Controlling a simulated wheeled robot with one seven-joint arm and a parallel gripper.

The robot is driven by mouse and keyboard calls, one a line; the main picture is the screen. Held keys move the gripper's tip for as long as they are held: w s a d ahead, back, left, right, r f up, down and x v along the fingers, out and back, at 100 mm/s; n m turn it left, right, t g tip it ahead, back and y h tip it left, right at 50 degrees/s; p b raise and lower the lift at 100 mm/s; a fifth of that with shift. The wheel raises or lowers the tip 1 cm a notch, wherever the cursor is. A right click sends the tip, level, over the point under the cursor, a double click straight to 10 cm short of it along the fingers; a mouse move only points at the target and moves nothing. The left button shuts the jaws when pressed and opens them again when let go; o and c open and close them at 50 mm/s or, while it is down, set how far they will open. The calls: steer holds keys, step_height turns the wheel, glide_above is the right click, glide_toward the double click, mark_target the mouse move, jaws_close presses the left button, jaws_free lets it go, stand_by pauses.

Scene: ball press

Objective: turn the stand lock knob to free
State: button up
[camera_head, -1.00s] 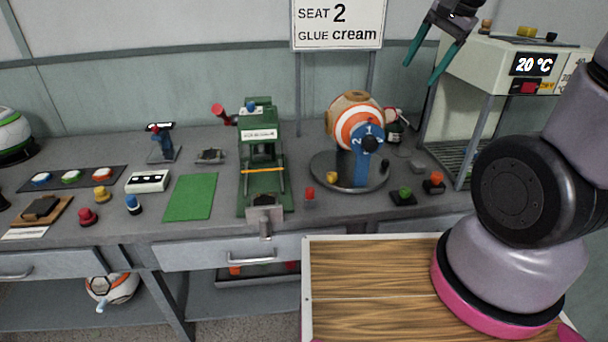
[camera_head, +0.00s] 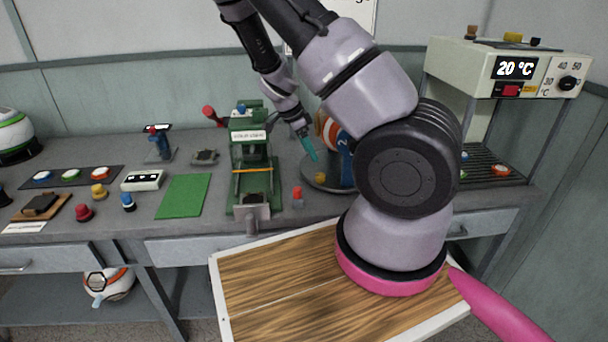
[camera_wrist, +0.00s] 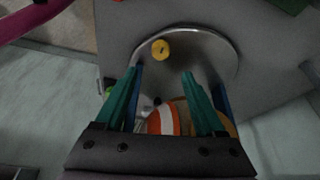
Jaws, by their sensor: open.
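The yellow knob (camera_head: 320,178), which I take for the stand lock knob, sits on the round metal stand base (camera_head: 308,172). In the wrist view, the yellow knob (camera_wrist: 160,49) lies near the base's rim (camera_wrist: 228,60), just beyond my fingertips. My gripper (camera_head: 314,156) has teal fingers pointing down over the base, close above the knob. In the wrist view, my gripper (camera_wrist: 161,71) is open with nothing between the fingertips. The orange-and-white ball (camera_wrist: 165,122) shows between the finger roots. My arm hides much of the ball and stand in the head view.
The green press (camera_head: 252,160) stands left of the stand, with a red knob (camera_head: 297,192) between them at the front. The oven (camera_head: 510,70) stands at the right. A green mat (camera_head: 185,195) and small parts cover the bench's left side.

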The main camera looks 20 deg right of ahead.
mark_target(320, 175)
steer(key=x, duration=1.1)
steer(key=shift+r, duration=0.1)
jaws_close()
steer(key=shift+n, duration=0.3)
steer(key=n+t, duration=0.1)
steer(key=n, duration=0.2)
steer(key=n+t, duration=0.1)
steer(key=n, duration=0.2)
steer(key=shift+t+y, duration=0.3)
steer(key=n+y, duration=0.1)
steer(key=n, duration=0.2)
steer(key=n+t, duration=0.1)
steer(key=n, duration=0.2)
steer(key=shift+s+n+t+y, duration=0.1)
steer(key=shift+n+t+y, duration=0.2)
steer(key=shift+y, duration=0.1)
